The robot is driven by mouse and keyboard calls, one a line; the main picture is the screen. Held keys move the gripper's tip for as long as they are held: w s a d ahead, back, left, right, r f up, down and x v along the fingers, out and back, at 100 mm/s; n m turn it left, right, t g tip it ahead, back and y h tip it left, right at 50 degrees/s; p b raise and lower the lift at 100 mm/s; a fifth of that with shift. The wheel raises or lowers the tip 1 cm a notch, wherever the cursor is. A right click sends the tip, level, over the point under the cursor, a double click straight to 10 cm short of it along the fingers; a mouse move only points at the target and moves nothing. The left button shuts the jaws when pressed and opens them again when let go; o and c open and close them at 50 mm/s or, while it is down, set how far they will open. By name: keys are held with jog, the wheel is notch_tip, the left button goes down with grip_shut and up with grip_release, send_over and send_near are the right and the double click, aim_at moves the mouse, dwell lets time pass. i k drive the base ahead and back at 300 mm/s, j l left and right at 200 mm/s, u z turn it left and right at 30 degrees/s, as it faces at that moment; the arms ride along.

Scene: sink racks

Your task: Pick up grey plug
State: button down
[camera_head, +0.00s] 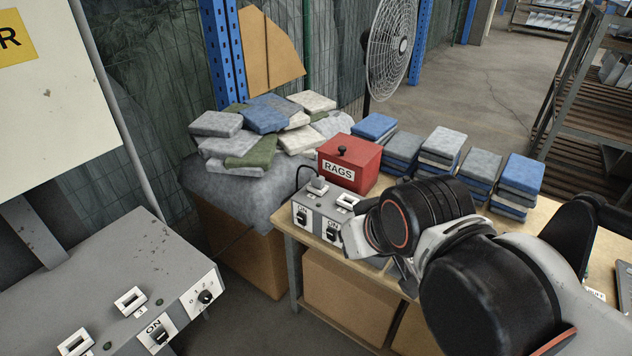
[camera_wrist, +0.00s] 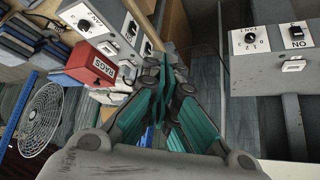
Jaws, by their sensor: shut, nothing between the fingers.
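The grey plug (camera_head: 318,185) sits on top of a grey switch box (camera_head: 318,222) in the head view, with a black cord curving up from behind it. The box stands at the near left corner of the wooden table. I cannot make out the plug clearly in the wrist view, where the switch box (camera_wrist: 97,14) shows at upper left. My gripper (camera_wrist: 168,58) is shut and empty, its teal-sided fingers together to the right of the box in that view. In the head view my arm hides most of the gripper, which is right of the plug and apart from it.
A red RAGS box (camera_head: 349,164) stands just behind the switch box, and also shows in the wrist view (camera_wrist: 90,65). Stacks of folded cloths (camera_head: 443,147) line the table's back. Another grey control panel (camera_head: 110,290) stands at near left. A fan (camera_head: 391,45) stands behind.

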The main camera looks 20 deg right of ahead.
aim_at(317, 180)
jog(key=i+l, duration=0.1)
jog(key=i, duration=0.9)
jog(key=j+u, duration=0.05)
